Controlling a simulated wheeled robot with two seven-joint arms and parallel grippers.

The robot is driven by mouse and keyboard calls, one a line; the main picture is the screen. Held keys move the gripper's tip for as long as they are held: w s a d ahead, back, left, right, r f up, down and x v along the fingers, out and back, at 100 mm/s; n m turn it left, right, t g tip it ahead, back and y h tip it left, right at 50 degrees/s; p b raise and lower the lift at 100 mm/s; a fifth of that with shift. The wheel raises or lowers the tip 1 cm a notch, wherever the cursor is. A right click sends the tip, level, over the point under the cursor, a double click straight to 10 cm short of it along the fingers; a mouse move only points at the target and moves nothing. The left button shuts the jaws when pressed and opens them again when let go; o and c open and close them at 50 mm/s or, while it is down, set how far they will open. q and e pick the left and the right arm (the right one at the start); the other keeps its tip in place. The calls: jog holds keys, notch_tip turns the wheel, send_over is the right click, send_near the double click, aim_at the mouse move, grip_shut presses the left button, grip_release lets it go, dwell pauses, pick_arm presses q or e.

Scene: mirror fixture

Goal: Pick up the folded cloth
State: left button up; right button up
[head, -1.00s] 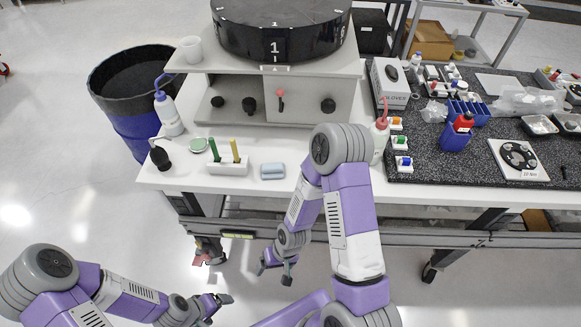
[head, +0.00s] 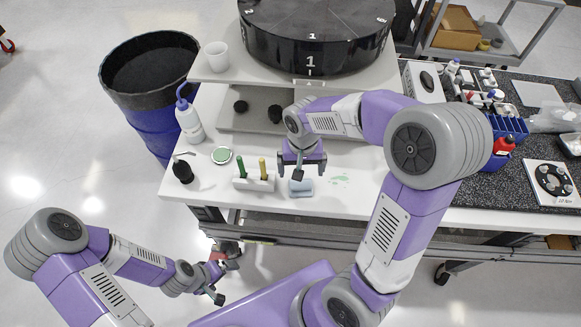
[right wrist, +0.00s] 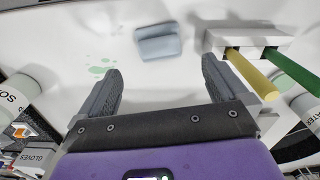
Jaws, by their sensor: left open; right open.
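The folded cloth (head: 301,188) is a small light blue pad lying flat near the front edge of the white table. It also shows in the right wrist view (right wrist: 158,42), beyond and between my fingertips. My right gripper (head: 301,168) is above and just behind the cloth, pointing down. In the right wrist view the gripper (right wrist: 158,72) has its fingers wide apart with nothing between them, and it is not touching the cloth. My left gripper (head: 222,281) is open and empty, low in front of the table.
A white holder (head: 254,183) with a green and a yellow stick stands close left of the cloth. A pale green smear (head: 339,180) lies to its right. A grey shelf stand (head: 262,121) with a black turntable (head: 312,40) is behind. A white squeeze bottle (head: 190,122) stands at left.

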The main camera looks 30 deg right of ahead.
aim_at(301, 184)
jog(key=shift+w+f, duration=0.15)
jog(key=shift+f, duration=0.15)
notch_tip(301, 184, down, 7)
jog(key=shift+d+b, duration=0.15)
jog(key=shift+b, duration=0.6)
jog(key=shift+s, duration=0.2)
jog(key=shift+c, duration=0.3)
jog(key=c, duration=1)
jog(key=shift+w+r, duration=0.1)
jog(key=shift+r, duration=0.05)
jog(key=shift+c, duration=0.2)
notch_tip(301, 184, up, 10)
jog(key=p, duration=0.2)
